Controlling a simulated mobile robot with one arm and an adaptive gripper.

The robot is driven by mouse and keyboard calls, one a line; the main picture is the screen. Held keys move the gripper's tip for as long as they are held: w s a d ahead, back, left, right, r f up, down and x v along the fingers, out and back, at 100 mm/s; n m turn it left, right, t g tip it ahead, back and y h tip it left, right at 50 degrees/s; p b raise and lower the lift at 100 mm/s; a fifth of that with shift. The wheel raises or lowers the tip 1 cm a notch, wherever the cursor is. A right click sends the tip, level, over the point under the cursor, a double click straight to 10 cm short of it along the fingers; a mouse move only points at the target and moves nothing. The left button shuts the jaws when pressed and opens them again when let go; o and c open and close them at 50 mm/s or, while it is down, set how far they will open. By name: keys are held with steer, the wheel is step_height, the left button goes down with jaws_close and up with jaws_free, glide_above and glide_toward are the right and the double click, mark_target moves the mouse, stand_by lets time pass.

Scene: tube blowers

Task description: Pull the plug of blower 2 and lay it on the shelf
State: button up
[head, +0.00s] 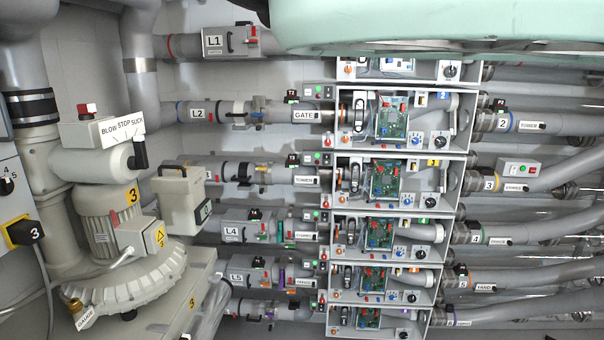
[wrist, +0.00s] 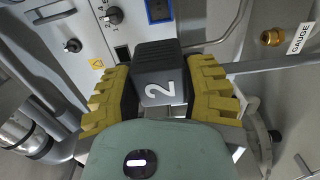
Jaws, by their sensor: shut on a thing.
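My gripper (wrist: 160,95) has yellow ribbed fingers and is shut on a dark plug (wrist: 162,88) marked with a white 2. One finger lies on each side of the plug. A blue-framed socket (wrist: 158,11) shows on the grey panel beyond the plug, near the top of the wrist view. Its dark opening shows and the plug looks apart from it, though the gap's depth is hard to judge. The head view does not show my gripper, this plug or blower 2; it shows blower 3 (head: 103,225). I cannot make out the shelf for certain.
The panel (wrist: 95,48) carries knobs and a yellow warning label. A brass fitting (wrist: 271,38) with a GAUGE tag is at the right, and a pipe is at lower left. In the head view, plug 3 (head: 30,233) sits at the left and stacked valve boxes (head: 390,185) stand centre-right.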

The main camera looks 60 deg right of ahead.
steer(key=s+a+b, duration=0.5)
steer(key=a, duration=0.5)
steer(key=shift+s+a, duration=0.15)
steer(key=shift+s, duration=0.2)
stand_by(0.6)
steer(key=shift+f, duration=0.15)
steer(key=shift+f+b, duration=11.8)
steer(key=shift+f, duration=2.25)
steer(key=shift+f+b, duration=0.5)
